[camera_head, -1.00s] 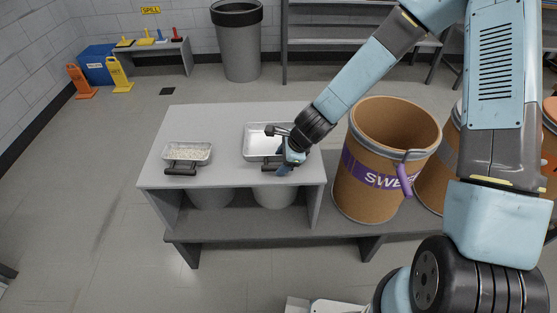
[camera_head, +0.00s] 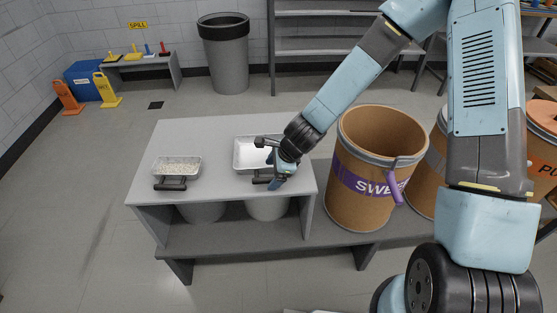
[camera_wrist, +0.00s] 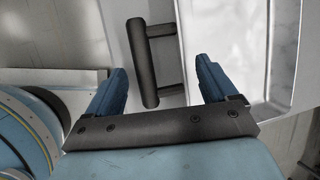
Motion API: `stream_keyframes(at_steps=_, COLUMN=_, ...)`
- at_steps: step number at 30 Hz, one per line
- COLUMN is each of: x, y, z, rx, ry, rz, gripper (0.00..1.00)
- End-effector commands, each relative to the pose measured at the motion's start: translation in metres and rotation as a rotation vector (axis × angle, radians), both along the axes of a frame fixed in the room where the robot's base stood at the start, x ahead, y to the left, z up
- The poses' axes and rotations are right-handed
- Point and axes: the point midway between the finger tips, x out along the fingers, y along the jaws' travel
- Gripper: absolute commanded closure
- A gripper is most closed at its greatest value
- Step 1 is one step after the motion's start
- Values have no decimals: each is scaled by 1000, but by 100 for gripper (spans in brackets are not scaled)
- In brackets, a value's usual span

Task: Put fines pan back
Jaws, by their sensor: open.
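Two shallow metal pans with black handles sit on the grey table. The left pan (camera_head: 178,163) holds pale pellets. The right pan (camera_head: 243,152) looks empty where it shows; my gripper and wrist cover part of it. I cannot tell by any label which is the fines pan. My gripper (camera_head: 270,178) is open over the front edge of the right pan, at its handle. In the wrist view, the black handle (camera_wrist: 142,62) lies between the two blue fingers of my gripper (camera_wrist: 158,75), beside the pan's metal rim (camera_wrist: 183,50). No contact shows.
A brown drum (camera_head: 347,205) with a purple band stands right of the table, on a low grey shelf (camera_head: 215,238). More drums stand farther right. Under the tabletop (camera_head: 225,128) are two pale round containers. The tabletop between the pans is clear.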

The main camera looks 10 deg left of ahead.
Motion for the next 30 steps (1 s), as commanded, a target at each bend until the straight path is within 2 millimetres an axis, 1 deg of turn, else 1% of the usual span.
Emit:
stream_keyframes(at_steps=18, x=-7, y=-24, z=52, rx=-1, ry=-4, rz=0, gripper=14)
stream_keyframes(at_steps=30, x=-11, y=-38, z=81, rx=-2, ry=-5, rz=1, gripper=14)
